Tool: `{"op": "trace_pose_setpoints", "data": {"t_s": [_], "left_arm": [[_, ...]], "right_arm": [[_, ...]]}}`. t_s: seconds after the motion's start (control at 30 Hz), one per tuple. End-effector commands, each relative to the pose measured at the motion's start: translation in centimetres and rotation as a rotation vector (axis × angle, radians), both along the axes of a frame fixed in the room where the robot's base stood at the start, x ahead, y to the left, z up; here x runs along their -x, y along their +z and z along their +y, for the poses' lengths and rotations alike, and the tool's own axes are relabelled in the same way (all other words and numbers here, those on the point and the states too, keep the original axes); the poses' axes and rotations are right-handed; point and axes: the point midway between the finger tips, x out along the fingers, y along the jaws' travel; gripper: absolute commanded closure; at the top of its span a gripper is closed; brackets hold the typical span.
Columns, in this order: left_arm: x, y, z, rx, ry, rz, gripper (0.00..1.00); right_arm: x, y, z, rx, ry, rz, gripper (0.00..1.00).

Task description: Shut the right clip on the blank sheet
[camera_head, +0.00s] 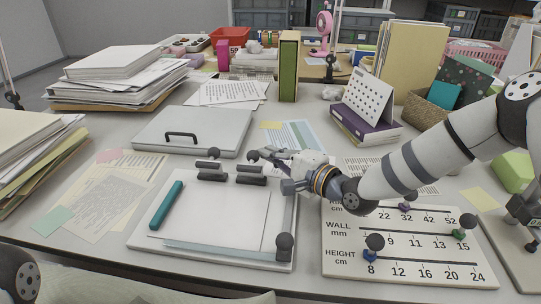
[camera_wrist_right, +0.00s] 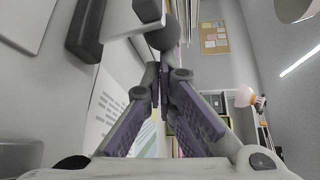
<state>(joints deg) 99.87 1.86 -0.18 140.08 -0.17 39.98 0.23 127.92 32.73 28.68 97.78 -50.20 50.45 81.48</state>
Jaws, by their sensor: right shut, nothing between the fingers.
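The blank sheet (camera_head: 232,222) lies on a white board (camera_head: 142,238) at the front middle. The right clip (camera_head: 250,180) is at the sheet's top edge, with dark bars and a round knob. The left clip (camera_head: 211,177) looks similar beside it. I cannot tell whether the right clip is open or shut. My right gripper (camera_head: 264,156) is shut and empty, its tips close to the right clip's knob. In the right wrist view the fingers (camera_wrist_right: 163,72) meet just below a dark knob (camera_wrist_right: 161,38); contact is unclear. My left gripper is out of view.
A closed grey case (camera_head: 215,125) lies behind; paper stacks (camera_head: 115,80) are left.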

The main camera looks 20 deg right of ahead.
Motion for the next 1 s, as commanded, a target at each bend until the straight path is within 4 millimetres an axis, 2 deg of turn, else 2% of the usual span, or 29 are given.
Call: {"op": "trace_pose_setpoints", "data": {"t_s": [0.37,0.6,1.0], "left_arm": [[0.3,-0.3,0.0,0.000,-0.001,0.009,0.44],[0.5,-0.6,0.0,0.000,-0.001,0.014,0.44],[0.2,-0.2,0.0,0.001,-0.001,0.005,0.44]], "right_arm": [[0.4,0.3,0.2,0.042,0.001,-0.100,1.00],[0.9,1.0,0.4,0.098,0.001,-0.231,1.00],[1.6,1.9,0.7,0.095,0.002,-0.229,1.00]]}}
